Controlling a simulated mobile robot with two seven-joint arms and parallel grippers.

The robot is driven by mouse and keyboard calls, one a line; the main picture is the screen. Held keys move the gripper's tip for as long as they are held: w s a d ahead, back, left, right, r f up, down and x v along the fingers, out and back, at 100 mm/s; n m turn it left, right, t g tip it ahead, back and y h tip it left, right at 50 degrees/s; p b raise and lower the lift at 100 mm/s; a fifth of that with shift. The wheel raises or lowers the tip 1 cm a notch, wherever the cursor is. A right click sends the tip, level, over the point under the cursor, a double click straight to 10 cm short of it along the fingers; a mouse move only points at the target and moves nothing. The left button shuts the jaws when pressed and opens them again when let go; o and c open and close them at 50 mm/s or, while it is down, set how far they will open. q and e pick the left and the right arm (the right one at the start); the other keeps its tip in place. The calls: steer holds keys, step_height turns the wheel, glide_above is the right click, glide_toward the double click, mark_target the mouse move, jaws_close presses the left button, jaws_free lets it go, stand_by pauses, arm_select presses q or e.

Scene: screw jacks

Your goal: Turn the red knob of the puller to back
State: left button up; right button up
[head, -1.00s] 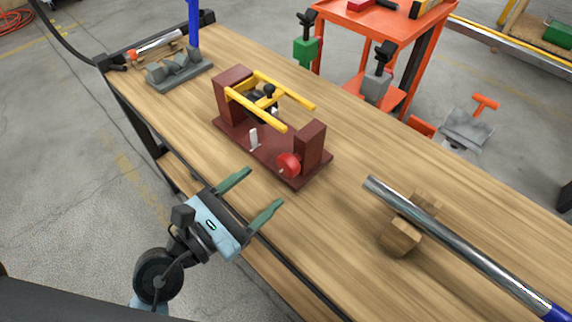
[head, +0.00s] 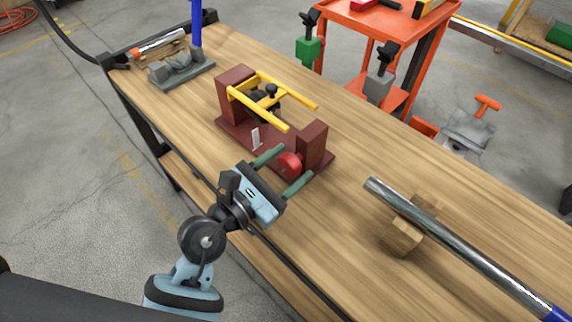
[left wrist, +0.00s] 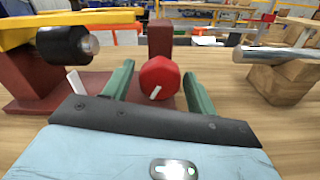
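The puller (head: 235,124) is a dark red stand with yellow bars on the wooden bench. Its red knob (head: 290,162) sits low on the near side of the right post. In the left wrist view the red knob (left wrist: 160,80) carries a white pointer mark slanting up to the right. My left gripper (head: 287,165) is open, its two green fingers on either side of the knob. In the left wrist view my left gripper (left wrist: 158,85) shows gaps between the fingers and the knob. My right gripper is not in view.
A metal tube (head: 450,236) rests on wooden blocks (head: 403,236) to the right. A grey block fixture (head: 181,68) stands at the bench's far left. An orange cart (head: 420,62) stands behind the bench (head: 330,225). The bench right of the puller is partly clear.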

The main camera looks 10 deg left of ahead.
arm_select(q)
steer(key=c, duration=0.8)
steer(key=shift+o, duration=0.2)
steer(key=shift+r+n+p, duration=0.1)
steer(key=shift+n+p, duration=0.4)
steer(key=shift+p, duration=0.4)
steer(key=n+p, duration=0.2)
steer(key=p, duration=0.1)
steer(key=shift+r, duration=0.15)
steer(key=n+p, duration=0.2)
steer(key=shift+n+p, duration=0.3)
steer(key=shift+n, duration=0.1)
steer(key=shift+f+n+p, duration=0.2)
steer(key=shift+n+p, duration=0.25)
steer(key=shift+n, duration=0.05)
steer(key=shift+f, duration=0.1)
steer(key=o, duration=1)
steer(key=shift+c, duration=0.2)
